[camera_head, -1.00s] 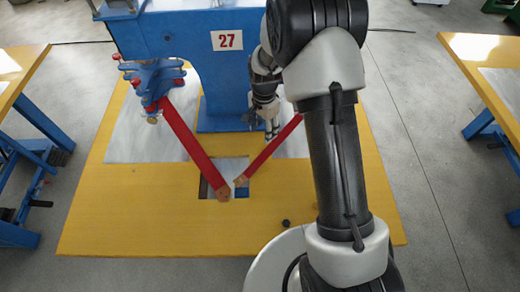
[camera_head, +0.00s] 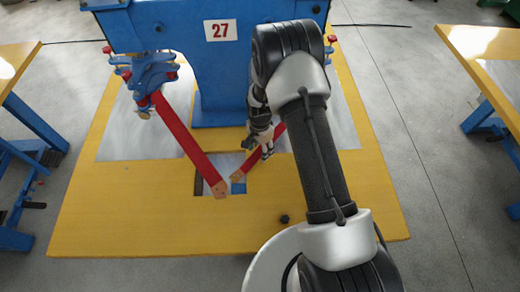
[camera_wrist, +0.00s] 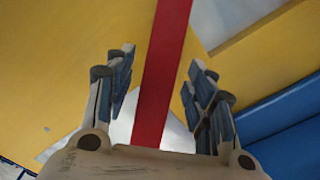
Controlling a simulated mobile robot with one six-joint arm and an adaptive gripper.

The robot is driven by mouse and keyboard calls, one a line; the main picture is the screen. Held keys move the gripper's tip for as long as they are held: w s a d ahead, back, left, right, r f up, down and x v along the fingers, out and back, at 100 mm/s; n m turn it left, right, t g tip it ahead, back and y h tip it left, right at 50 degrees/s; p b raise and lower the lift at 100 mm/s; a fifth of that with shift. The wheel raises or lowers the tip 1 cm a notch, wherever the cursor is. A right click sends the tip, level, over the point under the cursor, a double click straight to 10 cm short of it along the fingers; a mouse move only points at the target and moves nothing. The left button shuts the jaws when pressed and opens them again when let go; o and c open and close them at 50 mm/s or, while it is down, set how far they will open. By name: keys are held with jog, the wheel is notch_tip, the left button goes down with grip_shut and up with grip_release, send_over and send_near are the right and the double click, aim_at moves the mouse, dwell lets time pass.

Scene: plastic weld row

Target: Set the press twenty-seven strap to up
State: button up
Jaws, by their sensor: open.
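The press marked 27 (camera_head: 221,30) stands on the yellow table. A red strap (camera_head: 185,133) slopes from blue clamp parts at its left down to the middle of the table. A second red strap (camera_head: 252,163) slopes down from the right, its upper part hidden behind my arm. My gripper (camera_head: 267,151) is at this right strap. In the wrist view, my gripper (camera_wrist: 160,66) is open, with one finger on each side of a red strap (camera_wrist: 170,22). Whether a finger touches the strap I cannot tell.
The yellow table (camera_head: 130,225) has a cut-out with a blue edge (camera_head: 239,187) below the strap ends. A small dark knob (camera_head: 284,218) sits near the front.

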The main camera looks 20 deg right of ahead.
grip_shut()
dwell(0.8)
